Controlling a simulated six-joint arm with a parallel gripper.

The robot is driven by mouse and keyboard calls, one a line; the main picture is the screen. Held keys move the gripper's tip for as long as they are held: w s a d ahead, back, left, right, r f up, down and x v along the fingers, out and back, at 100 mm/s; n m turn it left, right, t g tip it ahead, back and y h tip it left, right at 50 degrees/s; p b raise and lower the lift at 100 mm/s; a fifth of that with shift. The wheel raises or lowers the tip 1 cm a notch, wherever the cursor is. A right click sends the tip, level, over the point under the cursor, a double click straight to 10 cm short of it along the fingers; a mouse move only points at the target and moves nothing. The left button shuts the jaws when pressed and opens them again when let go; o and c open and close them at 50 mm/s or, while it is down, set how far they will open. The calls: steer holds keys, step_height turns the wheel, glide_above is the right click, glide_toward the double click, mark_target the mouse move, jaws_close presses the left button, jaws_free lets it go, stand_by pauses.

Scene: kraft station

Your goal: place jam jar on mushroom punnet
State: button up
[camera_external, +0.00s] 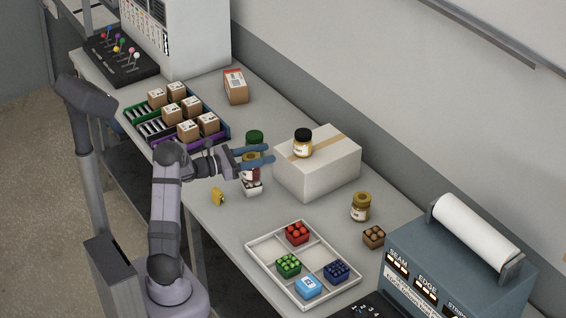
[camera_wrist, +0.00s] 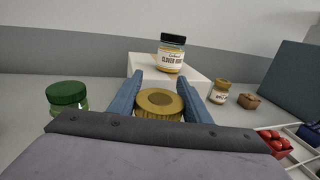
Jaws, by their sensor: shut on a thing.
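My gripper (camera_external: 268,155) is shut on the jam jar (camera_external: 250,173), which has dark red contents. Its gold lid (camera_wrist: 160,102) shows between the two blue fingers in the wrist view, and the fingers partly cover the jar in the external view.
A green-lidded jar (camera_external: 255,137) stands close behind my fingers. A white box (camera_external: 325,172) with a honey jar (camera_external: 303,144) on top is to the right. A yellow item (camera_external: 217,196) lies nearby. A divided tray (camera_external: 262,268) with punnets is in front.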

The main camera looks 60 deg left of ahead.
steer(key=shift+f, duration=0.55)
steer(key=shift+f, duration=0.15)
steer(key=shift+f, duration=0.1)
steer(key=o, duration=1.4)
steer(key=shift+c, duration=0.2)
steer(key=shift+s+a, duration=0.1)
steer(key=shift+s, duration=0.2)
steer(key=b+v, duration=0.3)
steer(key=v, duration=0.8)
steer(key=shift+s, duration=0.2)
